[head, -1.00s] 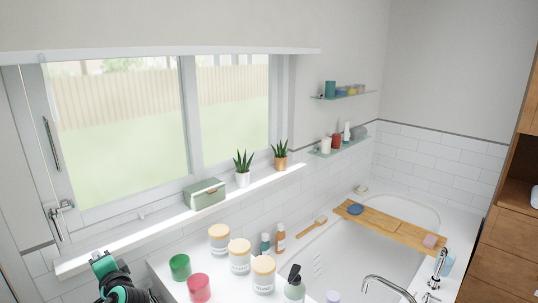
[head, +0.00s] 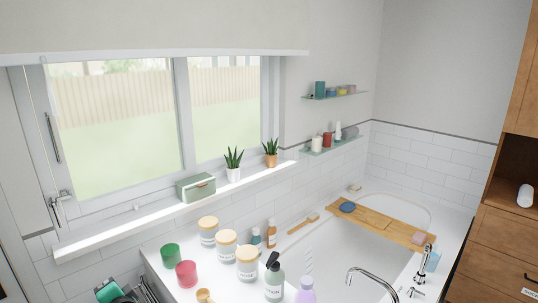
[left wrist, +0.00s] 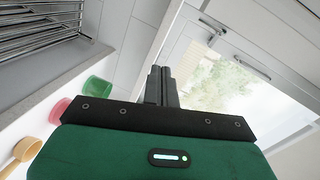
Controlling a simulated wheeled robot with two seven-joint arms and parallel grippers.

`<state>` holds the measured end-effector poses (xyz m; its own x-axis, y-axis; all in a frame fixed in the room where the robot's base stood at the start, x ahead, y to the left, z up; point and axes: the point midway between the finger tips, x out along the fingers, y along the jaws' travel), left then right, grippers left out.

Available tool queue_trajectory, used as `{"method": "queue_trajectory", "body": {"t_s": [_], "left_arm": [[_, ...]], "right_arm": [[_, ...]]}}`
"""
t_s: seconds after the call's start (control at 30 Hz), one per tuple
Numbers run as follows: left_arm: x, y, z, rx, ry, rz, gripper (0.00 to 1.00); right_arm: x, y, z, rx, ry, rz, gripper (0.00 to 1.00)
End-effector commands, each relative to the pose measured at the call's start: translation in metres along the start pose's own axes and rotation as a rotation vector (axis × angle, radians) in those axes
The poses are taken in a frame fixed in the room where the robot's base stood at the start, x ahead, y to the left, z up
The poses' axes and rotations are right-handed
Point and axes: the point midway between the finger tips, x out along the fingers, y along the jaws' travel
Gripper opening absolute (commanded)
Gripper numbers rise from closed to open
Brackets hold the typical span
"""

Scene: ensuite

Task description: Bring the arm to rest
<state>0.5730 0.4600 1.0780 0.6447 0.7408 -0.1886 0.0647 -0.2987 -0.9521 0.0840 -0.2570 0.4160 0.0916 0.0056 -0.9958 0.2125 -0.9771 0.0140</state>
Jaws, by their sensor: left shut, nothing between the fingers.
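My left gripper (left wrist: 161,72) shows in the left wrist view with its two dark fingers together and nothing between them. It points towards the window side, with grey wall panels and the window frame beyond the fingertips. In the head view, only a green and black part of my left arm shows at the bottom left edge, below the window sill and left of the green cup (head: 170,254). The fingers cannot be made out there. My right gripper is in neither view.
A red cup (head: 186,273), several lidded jars (head: 247,263) and bottles (head: 274,282) crowd the white ledge. The window sill (head: 110,232) holds a green box (head: 196,188) and two potted plants. A metal rack (left wrist: 40,30) is close in the left wrist view.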

Motion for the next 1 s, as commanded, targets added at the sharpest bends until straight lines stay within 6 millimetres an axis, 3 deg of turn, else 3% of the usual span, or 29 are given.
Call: {"method": "queue_trajectory", "body": {"t_s": [0.27,0.5,0.7,1.0], "left_arm": [[-0.059,0.072,0.029,-0.152,0.001,0.266,0.00],[-0.166,0.153,0.071,-0.321,-0.073,0.675,0.00],[-0.240,0.183,0.095,-0.388,-0.155,0.917,0.00],[-0.326,0.199,0.123,-0.424,-0.270,1.176,0.00]], "right_arm": [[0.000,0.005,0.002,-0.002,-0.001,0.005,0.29],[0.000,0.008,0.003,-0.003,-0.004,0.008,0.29],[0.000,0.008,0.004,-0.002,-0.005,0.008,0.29],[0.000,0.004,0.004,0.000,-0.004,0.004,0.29]]}}
